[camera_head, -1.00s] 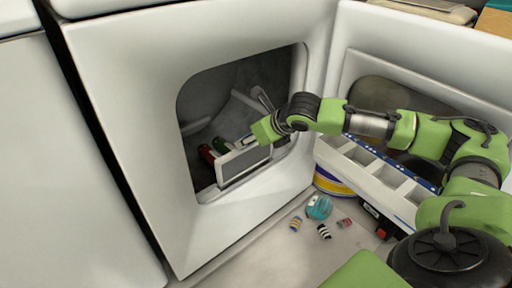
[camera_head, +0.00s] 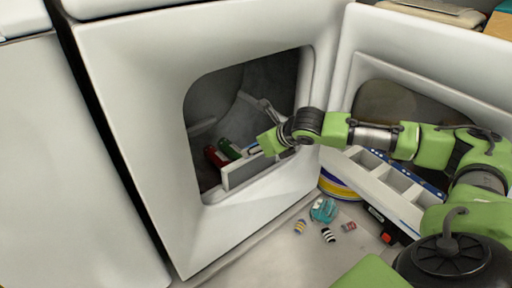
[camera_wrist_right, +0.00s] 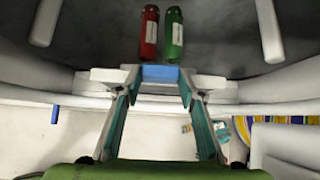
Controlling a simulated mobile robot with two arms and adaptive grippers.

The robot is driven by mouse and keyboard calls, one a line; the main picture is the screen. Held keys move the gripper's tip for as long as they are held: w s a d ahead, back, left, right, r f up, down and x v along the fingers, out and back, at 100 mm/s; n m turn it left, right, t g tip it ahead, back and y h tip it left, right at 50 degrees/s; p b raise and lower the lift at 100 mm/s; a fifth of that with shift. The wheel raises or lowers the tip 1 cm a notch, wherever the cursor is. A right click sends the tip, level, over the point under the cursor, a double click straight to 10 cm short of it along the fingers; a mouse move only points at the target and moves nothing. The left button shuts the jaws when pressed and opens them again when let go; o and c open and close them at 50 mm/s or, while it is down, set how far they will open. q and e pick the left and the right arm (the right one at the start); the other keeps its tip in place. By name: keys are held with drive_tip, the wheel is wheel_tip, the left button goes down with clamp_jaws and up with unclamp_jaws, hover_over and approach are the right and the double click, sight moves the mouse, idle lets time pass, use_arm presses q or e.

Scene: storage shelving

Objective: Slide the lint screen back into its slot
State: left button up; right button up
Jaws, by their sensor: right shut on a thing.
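The lint screen (camera_head: 245,172) is a pale framed panel at the lower lip of the dryer opening. My right gripper (camera_head: 277,146) reaches in from the right and is shut on the screen's top. In the right wrist view the fingers (camera_wrist_right: 160,76) close on a blue piece (camera_wrist_right: 160,72) at the middle of the screen's pale top edge. How deep the screen sits in the slot cannot be told. My left gripper is not in view.
A red bottle (camera_head: 214,156) and a green bottle (camera_head: 229,149) lie inside the drum just behind the screen. The dryer door (camera_head: 345,50) stands open at right. A white divided tray (camera_head: 378,186), a teal item (camera_head: 323,210) and small rolls (camera_head: 328,235) are below.

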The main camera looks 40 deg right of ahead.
sight(254, 170)
drive_tip(key=shift+f+b, duration=0.35)
drive_tip(key=shift+f, duration=4.1)
drive_tip(key=o, duration=1.2)
drive_tip(key=shift+o, duration=0.2)
drive_tip(key=v, duration=1.2)
